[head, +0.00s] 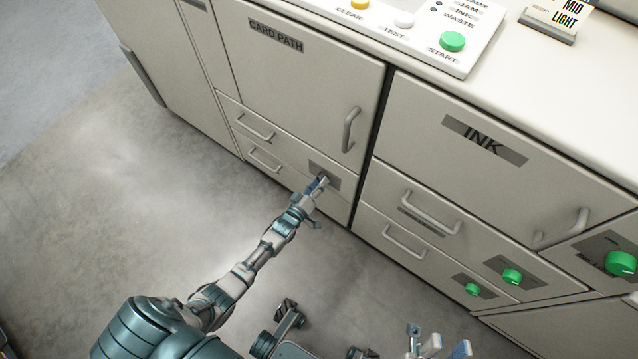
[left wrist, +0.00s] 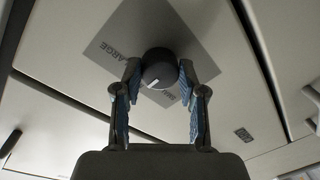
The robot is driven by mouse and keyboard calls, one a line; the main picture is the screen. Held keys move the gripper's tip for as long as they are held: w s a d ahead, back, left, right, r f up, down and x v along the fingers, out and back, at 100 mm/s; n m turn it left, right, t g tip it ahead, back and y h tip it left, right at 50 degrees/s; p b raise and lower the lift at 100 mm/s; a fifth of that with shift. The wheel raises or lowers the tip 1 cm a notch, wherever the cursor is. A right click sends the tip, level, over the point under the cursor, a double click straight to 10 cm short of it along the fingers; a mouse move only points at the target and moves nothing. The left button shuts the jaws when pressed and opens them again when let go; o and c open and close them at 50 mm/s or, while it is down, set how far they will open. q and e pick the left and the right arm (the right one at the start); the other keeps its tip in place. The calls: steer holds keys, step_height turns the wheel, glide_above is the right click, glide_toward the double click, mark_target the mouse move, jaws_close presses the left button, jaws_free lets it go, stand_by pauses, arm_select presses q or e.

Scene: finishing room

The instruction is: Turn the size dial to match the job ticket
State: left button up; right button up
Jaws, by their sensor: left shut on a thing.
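The size dial (left wrist: 158,66) is a dark round knob on a grey label plate (left wrist: 190,35). Its white mark points to the lower left in the left wrist view. LARGE reads on the plate's left; another word beside the knob is partly hidden. My left gripper (head: 321,182) is at this plate, low on the cabinet front; in the left wrist view its fingers (left wrist: 158,80) are shut on the knob's two sides. The job ticket (head: 562,12) stands on the counter, showing MID and LIGHT; its top is cut off. My right gripper (head: 437,346) is partly in view at the bottom edge, away from the cabinet.
INK panels with handles and green knobs (head: 512,277) are on the right. A button panel (head: 425,30) lies on the counter. The floor (head: 120,210) at left is clear.

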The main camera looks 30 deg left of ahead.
arm_select(q)
steer(key=o, duration=1.1)
steer(key=shift+a, duration=0.15)
steer(key=shift+o, duration=0.2)
steer(key=shift+f, duration=0.1)
steer(key=s, duration=1.2)
steer(key=shift+a+r, duration=0.2)
steer(key=shift+r, duration=0.15)
